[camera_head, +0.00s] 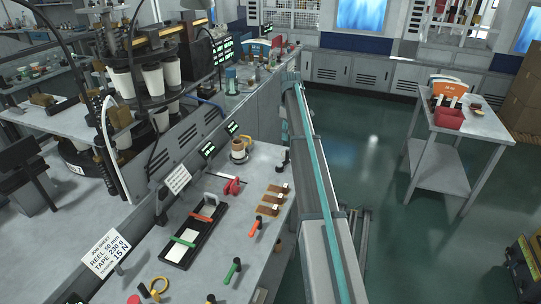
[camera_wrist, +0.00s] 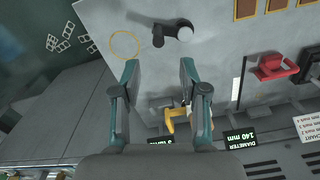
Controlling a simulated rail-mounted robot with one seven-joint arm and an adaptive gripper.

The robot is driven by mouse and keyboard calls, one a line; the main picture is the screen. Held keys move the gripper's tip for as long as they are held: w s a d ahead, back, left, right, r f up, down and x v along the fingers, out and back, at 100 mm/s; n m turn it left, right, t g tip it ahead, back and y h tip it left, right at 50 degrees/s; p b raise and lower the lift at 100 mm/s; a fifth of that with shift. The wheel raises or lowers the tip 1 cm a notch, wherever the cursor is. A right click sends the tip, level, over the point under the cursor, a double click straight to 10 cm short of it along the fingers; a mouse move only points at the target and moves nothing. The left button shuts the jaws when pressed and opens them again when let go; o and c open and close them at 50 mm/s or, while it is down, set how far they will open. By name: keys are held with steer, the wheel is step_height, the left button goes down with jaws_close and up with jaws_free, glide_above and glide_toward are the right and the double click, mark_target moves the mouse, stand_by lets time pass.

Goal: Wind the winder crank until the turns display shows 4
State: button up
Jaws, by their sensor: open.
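The winder, a tan reel (camera_head: 239,150), stands on the bench in the head view, beside two small dark displays. A yellow part (camera_wrist: 178,118) shows partly behind the right finger. The turns display (camera_wrist: 157,142) is partly covered by my gripper and its number is unreadable.
A second display (camera_wrist: 252,140) reads DIAMETER 140 mm. A red clamp-like tool (camera_head: 232,186), brown pads (camera_head: 275,196) and a black tray (camera_head: 165,248) are on the same bench. A yellow ring (camera_wrist: 124,45) marks bare bench near the crank.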

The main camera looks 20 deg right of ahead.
mark_target(287, 161)
steer(key=shift+w, duration=0.15)
step_height(287, 161, down, 10)
steer(key=p, duration=0.3)
steer(key=shift+f, duration=0.25)
jaws_close()
